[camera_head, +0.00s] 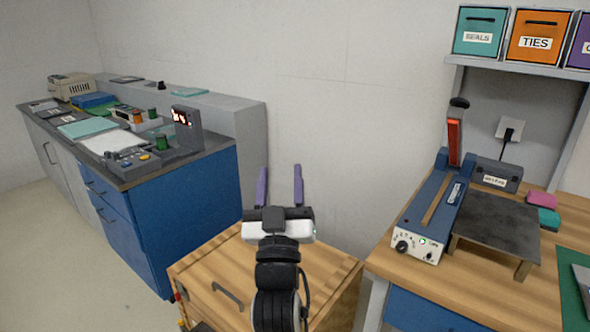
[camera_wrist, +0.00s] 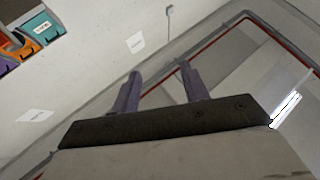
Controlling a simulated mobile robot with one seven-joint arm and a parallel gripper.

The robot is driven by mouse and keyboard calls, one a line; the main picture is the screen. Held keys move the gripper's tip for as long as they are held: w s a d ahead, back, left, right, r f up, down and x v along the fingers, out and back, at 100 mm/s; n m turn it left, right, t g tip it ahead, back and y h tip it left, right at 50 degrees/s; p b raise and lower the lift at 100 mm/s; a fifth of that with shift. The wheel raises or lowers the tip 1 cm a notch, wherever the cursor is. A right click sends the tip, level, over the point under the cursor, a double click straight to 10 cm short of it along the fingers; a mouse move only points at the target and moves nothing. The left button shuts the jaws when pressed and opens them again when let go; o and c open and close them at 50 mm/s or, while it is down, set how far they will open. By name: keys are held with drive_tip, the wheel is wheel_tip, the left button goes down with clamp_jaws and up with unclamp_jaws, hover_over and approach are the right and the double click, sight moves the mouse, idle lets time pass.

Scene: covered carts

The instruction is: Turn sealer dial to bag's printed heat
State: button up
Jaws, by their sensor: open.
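The sealer (camera_head: 433,210) is a long blue-grey machine on the wooden bench at the right, with its red-lined arm (camera_head: 455,138) raised. Its dial (camera_head: 402,246) is a small dark knob at the left of the white front panel (camera_head: 421,248). The dial's setting is too small to read. No bag with a printed heat can be made out. My gripper (camera_head: 281,187) is open and empty, with purple fingers pointing up, left of the sealer and well apart from it. Its fingers also show in the wrist view (camera_wrist: 160,88), facing wall and ceiling.
A wooden-topped cart (camera_head: 215,262) stands below my gripper. A dark metal platform (camera_head: 497,228) adjoins the sealer on its right. Labelled bins (camera_head: 541,36) sit on the shelf above. A blue counter (camera_head: 185,225) with instruments is at the left. Bare wall lies behind my gripper.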

drive_tip(key=shift+s+a+r+n+t+y, duration=0.15)
drive_tip(key=shift+a+r+y, duration=0.2)
drive_tip(key=shift+r+y, duration=0.1)
drive_tip(key=shift+s+a+r+n+t+y, duration=0.15)
drive_tip(key=shift+a+r+y, duration=0.15)
drive_tip(key=shift+y, duration=0.15)
